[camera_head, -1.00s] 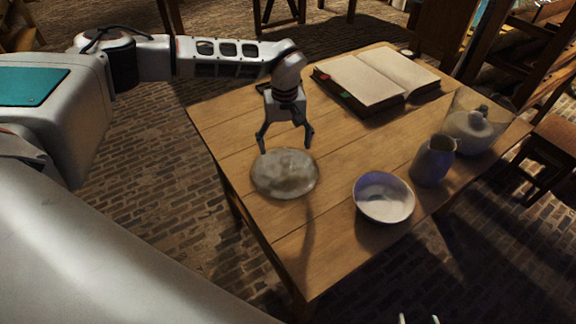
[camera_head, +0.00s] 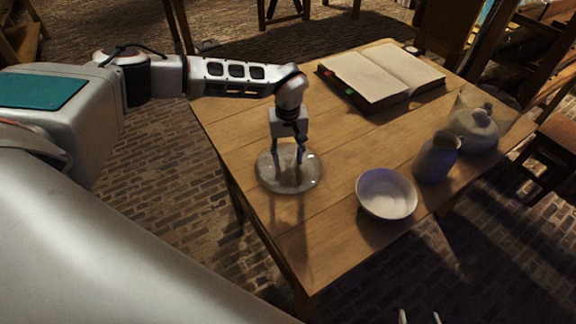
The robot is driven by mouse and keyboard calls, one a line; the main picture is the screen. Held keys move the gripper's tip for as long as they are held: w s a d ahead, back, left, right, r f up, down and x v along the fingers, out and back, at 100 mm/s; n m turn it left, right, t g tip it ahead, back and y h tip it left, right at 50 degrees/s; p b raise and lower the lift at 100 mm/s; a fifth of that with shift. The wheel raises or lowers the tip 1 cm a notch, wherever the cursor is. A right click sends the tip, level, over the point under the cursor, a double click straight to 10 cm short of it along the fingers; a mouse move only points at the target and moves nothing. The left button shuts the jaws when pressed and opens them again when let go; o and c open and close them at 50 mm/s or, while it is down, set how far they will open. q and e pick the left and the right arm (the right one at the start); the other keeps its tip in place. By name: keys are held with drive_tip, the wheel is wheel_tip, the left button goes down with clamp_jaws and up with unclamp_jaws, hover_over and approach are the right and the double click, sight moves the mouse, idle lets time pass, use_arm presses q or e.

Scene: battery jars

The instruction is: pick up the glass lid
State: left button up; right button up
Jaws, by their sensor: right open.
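The round glass lid (camera_head: 310,181) lies on the wooden table near its left edge, clear and greyish. My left gripper (camera_head: 288,161) is above its middle, pointing down, with its fingertips at the lid. The fingers are drawn in to a narrow gap and appear closed on the knob in the lid's middle; the knob is too small to see clearly between them. The lid still appears flat on the table. Only the tips of my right gripper (camera_head: 420,317) show at the bottom edge, apart and empty, away from the table.
A white bowl (camera_head: 386,193) stands right of the lid, with a grey jug (camera_head: 436,159) and a lidded pot (camera_head: 474,130) further right. An open book (camera_head: 380,75) lies at the back. Bare wood (camera_head: 330,130) lies between the lid and the book.

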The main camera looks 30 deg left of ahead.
use_arm(q)
drive_tip(key=shift+s+f, duration=0.1)
drive_tip(key=shift+f, duration=0.05)
clamp_jaws()
